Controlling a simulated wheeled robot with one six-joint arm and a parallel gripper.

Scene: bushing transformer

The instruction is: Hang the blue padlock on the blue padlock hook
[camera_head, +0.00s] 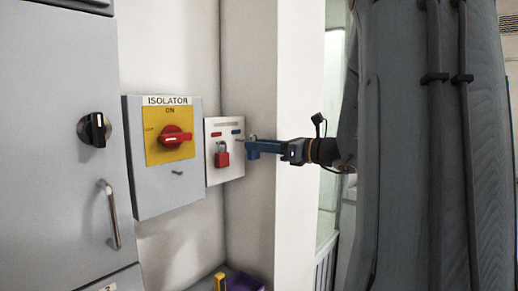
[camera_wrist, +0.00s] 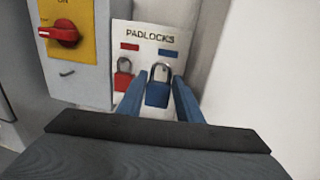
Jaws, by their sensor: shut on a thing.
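My gripper (camera_head: 258,148) has blue fingers and is shut on the blue padlock (camera_wrist: 157,94). In the wrist view the padlock is upright between the fingertips, with its grey shackle up. In the head view the padlock (camera_head: 252,153) is at the finger ends, just right of the white padlock board (camera_head: 213,176). The board also shows in the wrist view (camera_wrist: 150,25), with a blue label (camera_wrist: 168,52) above the held padlock's shackle. The blue padlock hook is not clear; I cannot tell whether the shackle touches it.
A red padlock (camera_head: 222,158) hangs on the board left of the blue one, close to my left finger in the wrist view. The isolator box (camera_head: 153,195) with its red knob (camera_head: 176,139) stands further left. A white wall edge (camera_head: 298,200) is behind my gripper.

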